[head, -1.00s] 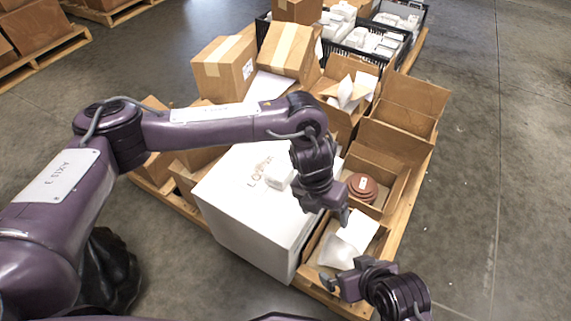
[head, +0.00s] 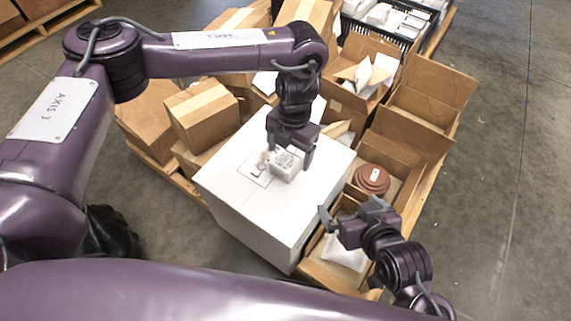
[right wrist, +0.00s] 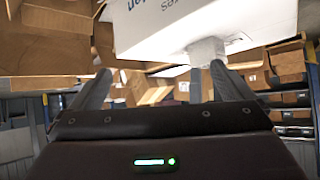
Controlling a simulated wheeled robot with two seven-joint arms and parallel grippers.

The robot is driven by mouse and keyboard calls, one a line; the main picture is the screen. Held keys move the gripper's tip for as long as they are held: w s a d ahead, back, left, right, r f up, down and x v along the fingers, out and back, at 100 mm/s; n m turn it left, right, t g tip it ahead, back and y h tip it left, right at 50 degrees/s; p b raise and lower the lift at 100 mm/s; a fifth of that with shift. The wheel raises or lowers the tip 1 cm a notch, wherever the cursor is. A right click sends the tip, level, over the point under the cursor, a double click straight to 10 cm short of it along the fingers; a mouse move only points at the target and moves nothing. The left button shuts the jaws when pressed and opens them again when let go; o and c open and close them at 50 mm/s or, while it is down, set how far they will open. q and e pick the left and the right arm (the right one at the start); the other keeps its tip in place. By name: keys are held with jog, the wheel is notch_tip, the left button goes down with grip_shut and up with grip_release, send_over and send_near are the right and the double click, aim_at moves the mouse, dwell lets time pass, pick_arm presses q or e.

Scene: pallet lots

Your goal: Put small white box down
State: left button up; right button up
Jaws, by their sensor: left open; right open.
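The small white box (head: 286,167) rests on top of the large white carton (head: 225,183), beside its printed label. Print shows on its upper face. My left gripper (head: 289,152) is open right at the small box, its fingers pointing down and partly hiding it. Whether a finger touches it cannot be told. My right gripper (head: 342,215) is open and empty at the carton's right side, over a cardboard box. In the right wrist view, my right fingers (right wrist: 165,90) are spread apart, with the large carton (right wrist: 190,25) beyond them.
Open cardboard boxes (head: 410,135) line the pallet's right side; one holds reddish-brown round items (head: 371,179). Closed cartons (head: 202,115) stand behind and left of the white carton. A black crate (head: 405,22) with white boxes is at the back. Bare floor lies to the right.

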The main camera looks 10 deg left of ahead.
aim_at(286, 160)
pick_arm(q)
jog(key=f, duration=0.1)
jog(key=f+b, duration=0.1)
jog(key=shift+a+f, duration=0.3)
jog(key=shift+a, duration=0.05)
notch_tip(286, 160, down, 2)
jog(key=shift+s+f+b, duration=0.1)
jog(key=shift+b, duration=0.5)
jog(key=c, duration=1.3)
pick_arm(e)
jog(key=w+r+t+y, duration=0.1)
jog(key=w+r+t, duration=0.2)
jog(key=r, duration=0.5)
jog(key=w+r+t+y, duration=0.2)
jog(key=r+t, duration=0.3)
jog(key=r, duration=0.3)
jog(key=shift+w+a+r+t, duration=0.3)
jog(key=shift+w+a, duration=0.1)
jog(key=shift+w, duration=0.2)
jog(key=shift+f, duration=0.1)
